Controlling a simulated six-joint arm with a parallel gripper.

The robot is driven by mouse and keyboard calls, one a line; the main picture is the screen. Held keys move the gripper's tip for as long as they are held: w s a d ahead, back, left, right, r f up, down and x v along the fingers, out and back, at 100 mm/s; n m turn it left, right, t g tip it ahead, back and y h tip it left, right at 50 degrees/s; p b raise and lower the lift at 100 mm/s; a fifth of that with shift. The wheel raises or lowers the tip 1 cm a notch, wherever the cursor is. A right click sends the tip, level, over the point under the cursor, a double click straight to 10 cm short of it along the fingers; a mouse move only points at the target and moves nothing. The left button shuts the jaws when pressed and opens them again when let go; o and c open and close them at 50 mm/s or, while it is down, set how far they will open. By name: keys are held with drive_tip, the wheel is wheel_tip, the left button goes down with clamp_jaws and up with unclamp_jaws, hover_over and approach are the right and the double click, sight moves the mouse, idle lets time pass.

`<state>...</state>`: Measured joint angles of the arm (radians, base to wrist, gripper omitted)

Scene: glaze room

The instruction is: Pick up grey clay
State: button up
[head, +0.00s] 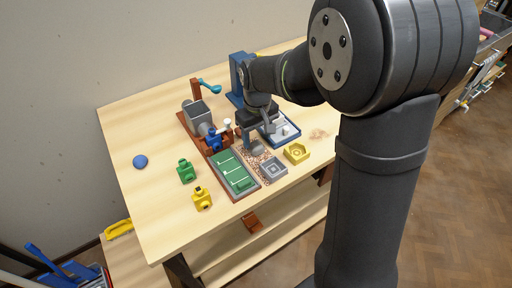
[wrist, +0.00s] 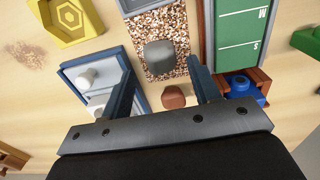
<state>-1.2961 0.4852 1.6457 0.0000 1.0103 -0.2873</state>
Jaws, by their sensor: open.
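The grey clay (head: 257,149) is a small rounded lump on a speckled mat (head: 250,157). In the wrist view the grey clay (wrist: 160,54) shows whole, just beyond and between the fingertips. My gripper (head: 259,134) points down over the mat, close above the clay. In the wrist view my gripper (wrist: 162,68) is open, with one finger on each side and nothing held. A brown lump (wrist: 173,97) lies nearer the palm, between the fingers in the picture. Whether the fingers touch the clay cannot be told.
A green board (head: 234,173) and a blue tray with white pieces (head: 296,140) flank the mat. A grey square mould (head: 272,168) and a yellow mould (head: 296,153) stand in front. A grey hopper machine (head: 198,113) is behind left. The table's left side is mostly free.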

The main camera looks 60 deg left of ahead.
sight(257, 149)
wheel_tip(257, 149, down, 3)
drive_tip(key=shift+f, duration=0.2)
drive_tip(key=shift+c, duration=0.5)
drive_tip(key=c, duration=1)
drive_tip(key=shift+r, duration=0.1)
